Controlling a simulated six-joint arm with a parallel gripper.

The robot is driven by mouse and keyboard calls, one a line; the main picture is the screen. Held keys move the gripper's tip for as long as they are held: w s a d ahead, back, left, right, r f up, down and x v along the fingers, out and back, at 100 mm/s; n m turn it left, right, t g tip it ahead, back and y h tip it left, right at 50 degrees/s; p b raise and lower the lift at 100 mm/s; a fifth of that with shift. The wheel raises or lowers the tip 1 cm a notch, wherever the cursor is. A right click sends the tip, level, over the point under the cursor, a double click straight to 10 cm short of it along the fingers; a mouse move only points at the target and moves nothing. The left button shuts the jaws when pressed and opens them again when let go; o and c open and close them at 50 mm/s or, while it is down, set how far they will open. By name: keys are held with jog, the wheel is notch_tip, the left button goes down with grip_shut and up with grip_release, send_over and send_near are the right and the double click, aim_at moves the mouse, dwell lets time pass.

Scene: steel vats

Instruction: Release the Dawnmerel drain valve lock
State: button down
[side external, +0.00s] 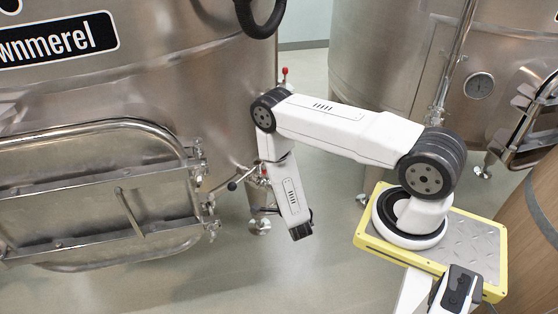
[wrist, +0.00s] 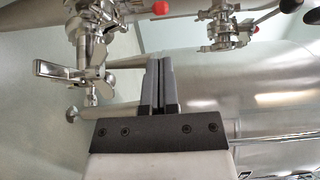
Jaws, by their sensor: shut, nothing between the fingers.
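The steel Dawnmerel vat (side external: 225,85) fills the left of the side view, its name plate (side external: 60,40) cut off by the frame edge. A valve assembly (side external: 262,178) with red parts and a dark ball-ended lever (side external: 232,186) sits at its lower right side, partly behind my arm. My gripper (side external: 301,231) hangs below and right of it, pointing down, apart from it. In the wrist view my gripper's fingers (wrist: 159,85) are shut and empty. Steel valve fittings (wrist: 88,55) with a red tip (wrist: 161,8) show at upper left. I cannot tell which part is the lock.
Another valve (wrist: 222,32) with a red tip (wrist: 252,29) and dark-ended levers (wrist: 291,5) shows at upper right in the wrist view. A hinged hatch (side external: 100,190) projects from the vat. A second vat (side external: 375,70) stands at right. Open floor (side external: 270,275) lies below my gripper.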

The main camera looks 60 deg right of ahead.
jog(key=x, duration=1.2)
jog(key=shift+d+r+m+g+y, duration=0.15)
jog(key=shift+d+m+g+y, duration=0.2)
jog(key=shift+m, duration=0.25)
dwell(0.5)
jog(key=d+m+y, duration=0.1)
jog(key=m+y, duration=0.1)
jog(key=d+m+g+y, duration=0.1)
jog(key=d+m, duration=0.1)
jog(key=shift+s+d+m+g+y, duration=0.1)
jog(key=shift+s+m+g+y, duration=0.15)
jog(key=shift+m+y, duration=0.15)
jog(key=shift+f, duration=0.25)
jog(key=shift+a+f, duration=0.25)
jog(key=shift+a, duration=0.5)
